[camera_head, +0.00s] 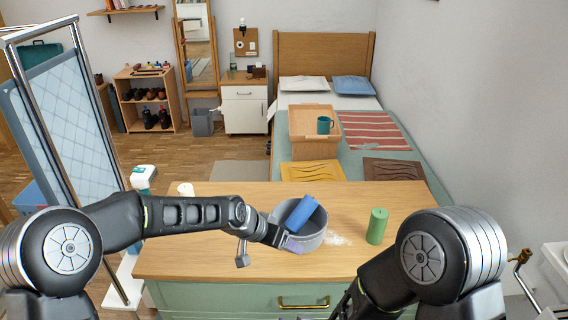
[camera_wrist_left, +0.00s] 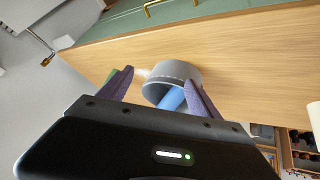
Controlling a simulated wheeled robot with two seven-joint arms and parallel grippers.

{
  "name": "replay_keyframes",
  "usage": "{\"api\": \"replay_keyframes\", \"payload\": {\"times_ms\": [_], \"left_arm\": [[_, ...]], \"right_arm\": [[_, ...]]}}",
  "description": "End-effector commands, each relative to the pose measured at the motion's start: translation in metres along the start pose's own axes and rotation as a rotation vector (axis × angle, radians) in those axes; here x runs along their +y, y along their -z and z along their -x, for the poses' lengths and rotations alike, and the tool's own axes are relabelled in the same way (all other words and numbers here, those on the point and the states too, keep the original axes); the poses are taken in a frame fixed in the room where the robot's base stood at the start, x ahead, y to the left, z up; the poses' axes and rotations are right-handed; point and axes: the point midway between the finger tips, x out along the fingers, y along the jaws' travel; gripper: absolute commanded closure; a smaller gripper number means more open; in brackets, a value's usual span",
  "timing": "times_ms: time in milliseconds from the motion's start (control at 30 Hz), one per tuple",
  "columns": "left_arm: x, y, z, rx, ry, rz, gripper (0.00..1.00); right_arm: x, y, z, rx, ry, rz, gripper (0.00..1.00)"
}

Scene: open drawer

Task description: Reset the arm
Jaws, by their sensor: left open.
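My left gripper (camera_head: 292,246) reaches in from the left over the counter, at the near side of a grey round bowl (camera_head: 316,238). In the left wrist view its two purple fingers (camera_wrist_left: 160,90) are spread apart, with the bowl (camera_wrist_left: 180,72) beyond and between them. Nothing is seen held between the fingers. A blue cylinder (camera_head: 302,213) leans in the bowl, its top above the rim; it also shows in the left wrist view (camera_wrist_left: 171,98). My right arm is folded at the lower right of the head view, and its gripper is not visible.
A green cylinder (camera_head: 377,226) stands right of the bowl, and a white one (camera_head: 186,189) stands at the counter's far left. White specks lie beside the bowl. The green drawer front (camera_head: 240,298) with a brass handle (camera_head: 303,302) is below the wooden countertop (camera_head: 180,250).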

Motion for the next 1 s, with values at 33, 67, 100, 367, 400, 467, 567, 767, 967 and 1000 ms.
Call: {"api": "replay_keyframes", "payload": {"times_ms": [33, 67, 100, 367, 400, 467, 567, 767, 967, 1000], "left_arm": [[0.003, -0.031, -0.02, -0.012, -0.008, 0.067, 0.27], [0.005, -0.048, -0.03, -0.013, -0.009, 0.111, 0.27], [0.006, -0.076, -0.043, -0.019, -0.009, 0.176, 0.27], [0.036, -0.282, -0.075, -0.148, 0.033, 0.563, 0.27], [0.043, -0.311, -0.072, -0.18, 0.041, 0.602, 0.27], [0.054, -0.348, -0.066, -0.233, 0.048, 0.645, 0.27], [0.071, -0.395, -0.054, -0.323, 0.045, 0.686, 0.27], [0.079, -0.423, -0.05, -0.381, 0.043, 0.726, 0.27], [0.078, -0.422, -0.05, -0.379, 0.044, 0.726, 0.27], [0.078, -0.422, -0.05, -0.378, 0.044, 0.726, 0.27]], "right_arm": [[0.003, -0.02, -0.002, -0.069, 0.013, 0.0, 0.61], [0.005, -0.033, -0.003, -0.114, 0.023, 0.0, 0.61], [0.008, -0.052, -0.003, -0.178, 0.036, 0.0, 0.61], [0.036, -0.163, 0.017, -0.556, 0.092, -0.05, 0.61], [0.041, -0.175, 0.021, -0.596, 0.097, -0.065, 0.61], [0.047, -0.189, 0.026, -0.64, 0.101, -0.088, 0.61], [0.056, -0.203, 0.03, -0.672, 0.098, -0.135, 0.61], [0.073, -0.216, 0.032, -0.698, 0.066, -0.228, 0.61], [0.074, -0.216, 0.032, -0.695, 0.063, -0.23, 0.61], [0.074, -0.216, 0.032, -0.695, 0.063, -0.23, 0.61]]}}
